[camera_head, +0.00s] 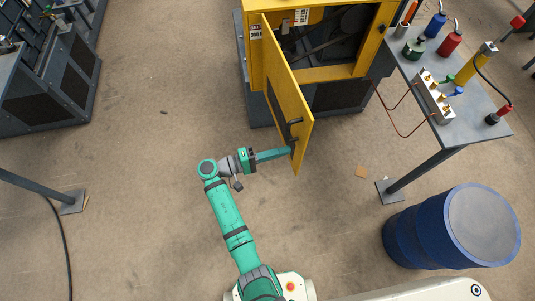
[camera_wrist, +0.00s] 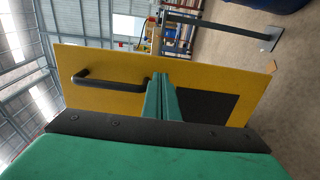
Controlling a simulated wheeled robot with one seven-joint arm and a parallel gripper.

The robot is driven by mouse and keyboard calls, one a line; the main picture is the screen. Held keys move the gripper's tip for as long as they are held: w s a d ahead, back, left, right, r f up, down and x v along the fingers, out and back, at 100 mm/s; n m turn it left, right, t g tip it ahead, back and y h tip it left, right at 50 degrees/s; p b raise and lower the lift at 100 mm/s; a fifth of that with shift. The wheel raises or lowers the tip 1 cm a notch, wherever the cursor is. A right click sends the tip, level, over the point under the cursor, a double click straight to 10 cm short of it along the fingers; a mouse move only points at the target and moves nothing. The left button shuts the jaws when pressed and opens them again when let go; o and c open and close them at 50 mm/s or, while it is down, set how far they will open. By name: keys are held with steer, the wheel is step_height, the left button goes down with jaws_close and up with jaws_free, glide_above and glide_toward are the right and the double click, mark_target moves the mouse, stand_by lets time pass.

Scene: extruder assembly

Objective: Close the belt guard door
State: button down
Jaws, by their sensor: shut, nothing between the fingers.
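The yellow belt guard door (camera_head: 288,100) stands open, swung outward from the yellow machine housing (camera_head: 330,73), with its hinge side at the left of the opening. A black handle (camera_head: 295,129) is near the door's free end. The door (camera_wrist: 205,75) fills the middle of the wrist view, with the handle (camera_wrist: 105,77) at left and a dark panel on its right part. My gripper (camera_head: 288,152) is shut and empty, its fingertips at the door's outer face near the free end, beside the handle. I cannot tell whether they touch. The fingers also show in the wrist view (camera_wrist: 160,80).
A grey table (camera_head: 465,128) with bottles, tools and a metal block stands right of the machine. A blue barrel (camera_head: 405,235) stands at lower right.

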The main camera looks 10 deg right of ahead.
mark_target(299, 147)
steer(key=shift+w+d, duration=0.2)
steer(key=shift+d, duration=1.3)
